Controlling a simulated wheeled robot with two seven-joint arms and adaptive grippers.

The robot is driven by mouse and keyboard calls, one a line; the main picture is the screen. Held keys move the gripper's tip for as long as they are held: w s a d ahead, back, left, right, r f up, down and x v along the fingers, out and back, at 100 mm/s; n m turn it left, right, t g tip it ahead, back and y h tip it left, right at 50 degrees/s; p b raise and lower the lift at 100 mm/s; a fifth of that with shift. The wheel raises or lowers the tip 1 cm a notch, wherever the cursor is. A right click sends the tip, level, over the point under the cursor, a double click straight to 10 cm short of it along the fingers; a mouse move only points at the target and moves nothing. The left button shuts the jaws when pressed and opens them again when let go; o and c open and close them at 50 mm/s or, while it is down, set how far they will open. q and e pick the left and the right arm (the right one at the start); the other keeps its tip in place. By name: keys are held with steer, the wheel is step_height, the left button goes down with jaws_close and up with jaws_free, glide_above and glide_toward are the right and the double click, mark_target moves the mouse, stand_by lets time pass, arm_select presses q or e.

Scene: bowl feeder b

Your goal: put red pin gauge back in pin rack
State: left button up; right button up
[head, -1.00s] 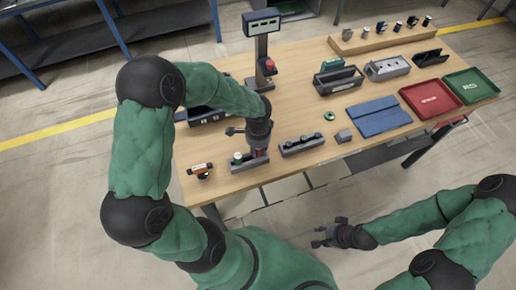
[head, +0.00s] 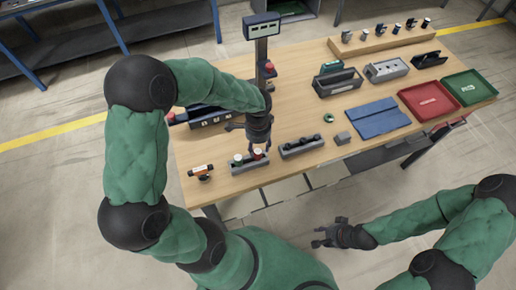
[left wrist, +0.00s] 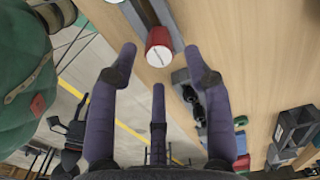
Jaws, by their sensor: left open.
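The red pin gauge (head: 257,154) has a white top and stands in the right part of the grey pin rack (head: 247,165) near the table's front edge. The left wrist view shows the red pin gauge (left wrist: 159,47) upright at the end of the rack (left wrist: 155,13). A green pin with a white top (head: 237,159) stands in the rack's left part. My left gripper (head: 257,146) is open just above the red pin, its fingers (left wrist: 159,62) spread and apart from it. My right gripper (head: 324,236) is empty, in front of the table, with fingers spread.
A second grey rack with dark pieces (head: 302,147) stands just right of the pin rack. An orange-and-black tool (head: 201,171) is to the left. A display post (head: 261,55) rises behind. A blue cloth (head: 378,116) and red tray (head: 428,99) lie further right.

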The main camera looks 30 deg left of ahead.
mark_target(258, 151)
arm_select(q)
step_height(258, 151, up, 9)
steer(key=p, duration=0.1)
stand_by(1.7)
